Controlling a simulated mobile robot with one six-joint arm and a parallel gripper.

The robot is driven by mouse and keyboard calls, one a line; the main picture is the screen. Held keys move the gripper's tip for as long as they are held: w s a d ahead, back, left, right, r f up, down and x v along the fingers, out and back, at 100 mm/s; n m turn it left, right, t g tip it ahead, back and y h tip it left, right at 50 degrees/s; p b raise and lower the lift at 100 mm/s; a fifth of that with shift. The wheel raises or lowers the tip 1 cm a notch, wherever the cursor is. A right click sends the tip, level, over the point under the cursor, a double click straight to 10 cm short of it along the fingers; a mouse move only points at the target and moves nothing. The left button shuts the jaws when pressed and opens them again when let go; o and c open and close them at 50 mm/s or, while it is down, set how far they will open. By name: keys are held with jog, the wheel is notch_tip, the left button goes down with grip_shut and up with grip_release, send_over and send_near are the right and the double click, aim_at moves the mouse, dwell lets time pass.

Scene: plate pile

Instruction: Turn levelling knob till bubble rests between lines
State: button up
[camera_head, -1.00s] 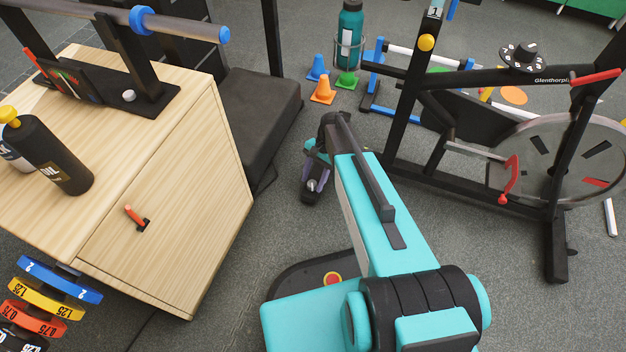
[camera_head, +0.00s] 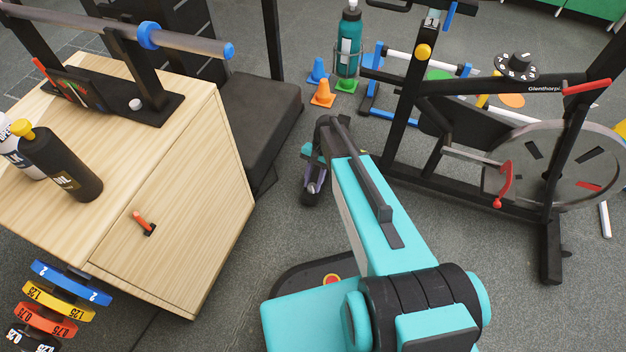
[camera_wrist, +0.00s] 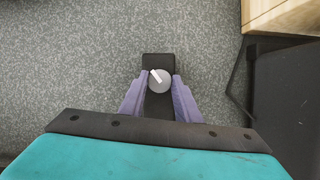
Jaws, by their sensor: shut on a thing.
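A round grey knob (camera_wrist: 159,81) with a white pointer mark sits on a black bar (camera_wrist: 158,105) in the wrist view. My gripper (camera_wrist: 160,84) has its two purple fingers on either side of the knob, shut on it. The white mark slants toward the upper left. In the head view my gripper (camera_head: 313,188) is low over the floor, left of the exercise bike, and the knob is hard to make out there. I cannot make out a bubble or its lines in either view.
A wooden cabinet (camera_head: 170,235) with bottles stands at left, beside a black padded bench (camera_head: 258,110). The exercise bike (camera_head: 550,225) stands at right. Small cones (camera_head: 323,93) and a teal bottle (camera_head: 349,40) are behind. Grey floor is open around my gripper.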

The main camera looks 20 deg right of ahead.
jog(key=n+p, duration=0.1)
jog(key=n+h+p, duration=0.1)
jog(key=n+p, duration=0.1)
jog(key=n+g+p, duration=0.1)
jog(key=p, duration=0.1)
jog(key=shift+w+a+r+n, duration=0.1)
jog(key=shift+a+r+n, duration=0.05)
jog(key=shift+a+n, duration=0.2)
jog(key=shift+n+h+p, duration=0.6)
jog(key=shift+n+p, duration=0.55)
jog(key=shift+n, duration=0.1)
jog(key=shift+f, duration=0.2)
jog(key=o, duration=1)
jog(key=shift+o, duration=0.2)
jog(key=shift+d+r, duration=0.1)
jog(key=shift+r, duration=0.05)
jog(key=a+p+v, duration=0.1)
jog(key=p+v, duration=0.2)
jog(key=v, duration=1)
jog(key=shift+w+d+r, duration=0.2)
jog(key=shift+w+d, duration=0.05)
jog(key=shift+d, duration=0.1)
